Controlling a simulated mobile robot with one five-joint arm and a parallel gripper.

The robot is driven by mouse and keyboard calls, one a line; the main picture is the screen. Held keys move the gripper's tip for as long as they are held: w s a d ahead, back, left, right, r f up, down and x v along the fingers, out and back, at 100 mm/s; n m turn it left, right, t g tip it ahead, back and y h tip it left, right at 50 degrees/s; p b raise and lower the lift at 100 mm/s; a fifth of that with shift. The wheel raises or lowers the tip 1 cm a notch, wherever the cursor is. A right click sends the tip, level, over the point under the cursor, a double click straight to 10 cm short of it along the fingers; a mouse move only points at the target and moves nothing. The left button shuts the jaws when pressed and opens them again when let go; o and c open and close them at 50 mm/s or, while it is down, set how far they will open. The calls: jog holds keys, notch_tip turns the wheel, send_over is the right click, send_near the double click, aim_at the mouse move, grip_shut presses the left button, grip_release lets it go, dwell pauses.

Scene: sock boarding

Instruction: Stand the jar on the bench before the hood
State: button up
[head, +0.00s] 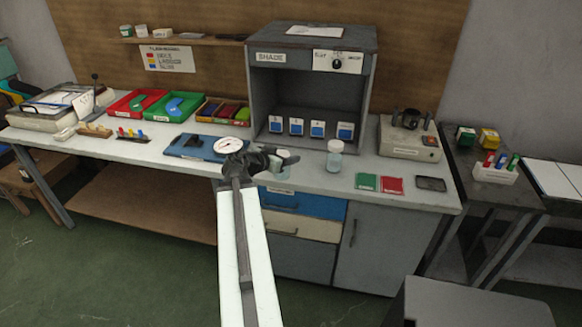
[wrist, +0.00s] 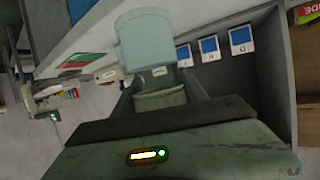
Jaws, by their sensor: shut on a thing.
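My gripper (head: 284,158) is over the front part of the bench, before the hood and a little to its left. The grey hood (head: 312,52) stands at the back of the bench (head: 300,184).
A second, white-topped jar (head: 335,157) stands just right of my gripper. Green (head: 366,182) and red (head: 391,185) cards and a dark tray (head: 431,184) lie further right. A blue board with a dial (head: 205,147) is left. Several blue-and-white cards (head: 296,126) stand in the hood.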

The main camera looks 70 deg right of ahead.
jog(key=w+d+f+b, duration=0.1)
jog(key=w+d, duration=0.1)
jog(key=d, duration=0.2)
jog(key=w+d+f+b, duration=0.2)
jog(key=w+d, duration=0.1)
jog(key=d, duration=0.2)
jog(key=w+d+f+b, duration=0.2)
jog(key=w+d, duration=0.1)
jog(key=d, duration=0.1)
jog(key=shift+d+f, duration=0.2)
jog(key=shift+d, duration=0.15)
jog(key=shift+r, duration=0.25)
grip_shut()
jog(key=o, duration=1.5)
grip_release()
jog(key=shift+f, duration=0.1)
jog(key=shift+r, duration=0.25)
jog(key=p+v, duration=0.4)
jog(key=v, duration=0.8)
jog(key=shift+f, duration=0.15)
